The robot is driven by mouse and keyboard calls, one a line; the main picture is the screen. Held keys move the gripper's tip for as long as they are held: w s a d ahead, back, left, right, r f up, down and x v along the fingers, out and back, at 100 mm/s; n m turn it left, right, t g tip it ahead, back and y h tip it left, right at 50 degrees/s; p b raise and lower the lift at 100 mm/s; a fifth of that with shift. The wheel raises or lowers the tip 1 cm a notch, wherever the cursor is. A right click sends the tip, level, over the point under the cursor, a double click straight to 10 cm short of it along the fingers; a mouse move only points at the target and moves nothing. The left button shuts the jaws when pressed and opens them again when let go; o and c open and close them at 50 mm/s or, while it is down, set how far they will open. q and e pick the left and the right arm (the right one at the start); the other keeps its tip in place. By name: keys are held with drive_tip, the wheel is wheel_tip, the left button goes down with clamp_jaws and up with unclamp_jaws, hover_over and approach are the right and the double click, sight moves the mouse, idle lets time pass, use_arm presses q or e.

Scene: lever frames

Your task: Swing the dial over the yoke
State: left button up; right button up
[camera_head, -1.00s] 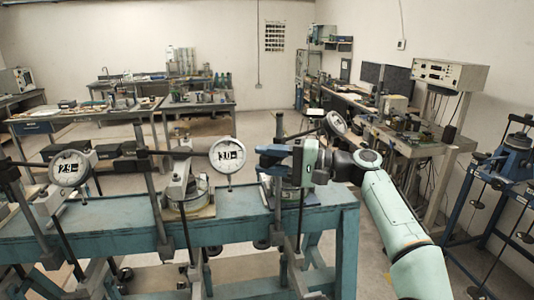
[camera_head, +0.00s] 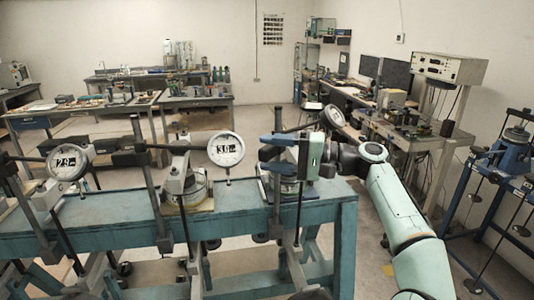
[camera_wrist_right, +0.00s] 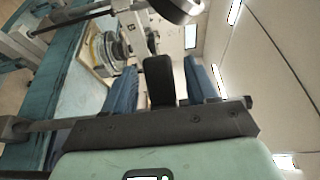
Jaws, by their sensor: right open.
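A round white dial (camera_head: 332,116), seen from an angle, sits at the end of a dark arm at the bench's right end. That arm leads to an upright post (camera_head: 278,185). A base (camera_head: 288,188) stands beside the post, partly hidden by my gripper; I cannot pick out its yoke clearly. My right gripper (camera_head: 268,154) is at this post, its blue fingers pointing left. In the right wrist view the fingers (camera_wrist_right: 162,85) stand apart, with a black rounded piece (camera_wrist_right: 158,80) showing between them; contact cannot be told. My left gripper is not in view.
Similar frames with dials marked 30 (camera_head: 226,149) and 29 (camera_head: 68,162) stand left along the teal bench (camera_head: 110,218). A middle grey base (camera_head: 182,180) lies left of my gripper. A blue stand (camera_head: 505,160) is at far right.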

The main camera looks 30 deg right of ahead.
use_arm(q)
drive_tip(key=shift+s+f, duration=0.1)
use_arm(e)
drive_tip(key=v, duration=1.2)
